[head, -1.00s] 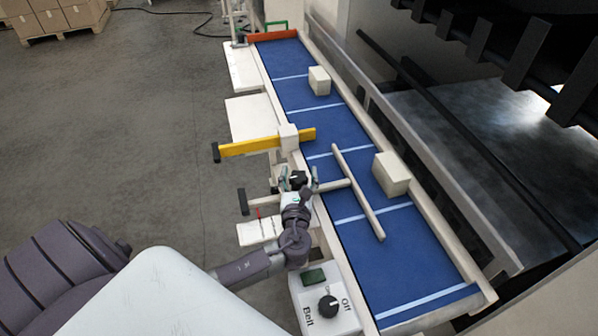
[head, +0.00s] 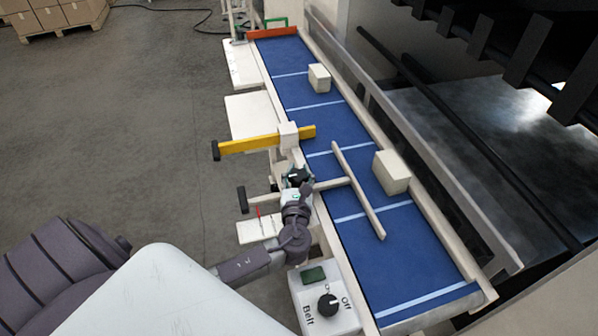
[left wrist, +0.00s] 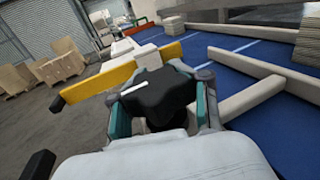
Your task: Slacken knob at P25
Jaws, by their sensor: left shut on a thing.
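A black knob (head: 299,176) with a white mark sits at the near side of the blue conveyor, by the cream guide bar. My left gripper (head: 297,183) is at this knob, its fingers closed on either side. In the left wrist view the knob (left wrist: 158,94) lies between the teal finger pads of my gripper (left wrist: 160,104), its white line showing on top. The underside of the knob is hidden by the gripper. No P25 label can be read. My right gripper is not in view.
A yellow bar (head: 250,145) lies across the conveyor edge just beyond the knob. A cream T-shaped guide (head: 357,190) reaches over the blue belt (head: 375,255). A Belt control box (head: 345,322) with its own black knob (head: 328,305) stands nearer. Two pale blocks sit on the belt.

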